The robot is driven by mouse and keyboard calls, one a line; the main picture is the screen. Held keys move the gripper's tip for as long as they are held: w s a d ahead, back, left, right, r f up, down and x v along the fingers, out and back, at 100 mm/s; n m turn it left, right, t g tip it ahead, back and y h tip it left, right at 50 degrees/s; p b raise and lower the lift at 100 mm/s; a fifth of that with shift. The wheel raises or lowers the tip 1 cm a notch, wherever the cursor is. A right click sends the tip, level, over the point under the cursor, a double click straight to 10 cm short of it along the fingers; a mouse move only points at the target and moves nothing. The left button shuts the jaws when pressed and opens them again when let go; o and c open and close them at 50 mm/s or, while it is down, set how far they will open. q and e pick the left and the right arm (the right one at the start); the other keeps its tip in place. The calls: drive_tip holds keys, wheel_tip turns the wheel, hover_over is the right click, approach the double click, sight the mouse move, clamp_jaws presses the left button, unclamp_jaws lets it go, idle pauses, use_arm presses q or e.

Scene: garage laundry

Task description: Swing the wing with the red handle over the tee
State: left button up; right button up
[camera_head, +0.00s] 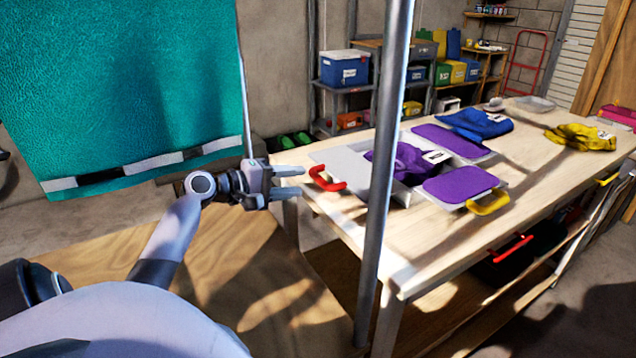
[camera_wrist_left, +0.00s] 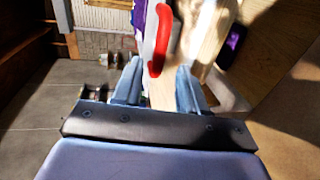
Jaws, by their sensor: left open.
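A folding board lies on the table. Its left wing is a grey panel (camera_head: 338,157) lying flat, with a red handle (camera_head: 327,179) at its near left edge. A crumpled purple tee (camera_head: 408,163) with a white tag lies in the middle of the board, partly hidden by a metal post. My left gripper (camera_head: 299,181) is open and empty, just left of the red handle, its fingers pointing at it. In the left wrist view the red handle (camera_wrist_left: 163,40) is just ahead of the open fingers (camera_wrist_left: 158,88), apart from them. My right gripper is not in view.
The metal post (camera_head: 384,170) stands in front of the table (camera_head: 345,226). Flat purple pieces (camera_head: 450,139) cover other board panels, one with a yellow handle (camera_head: 488,204). Blue (camera_head: 476,123) and yellow (camera_head: 581,137) cloths lie farther back. A teal towel (camera_head: 120,90) hangs at left.

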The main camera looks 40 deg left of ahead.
sight(315, 179)
use_arm(q)
drive_tip(key=shift+x, duration=3.45)
drive_tip(key=shift+d, duration=0.15)
clamp_jaws()
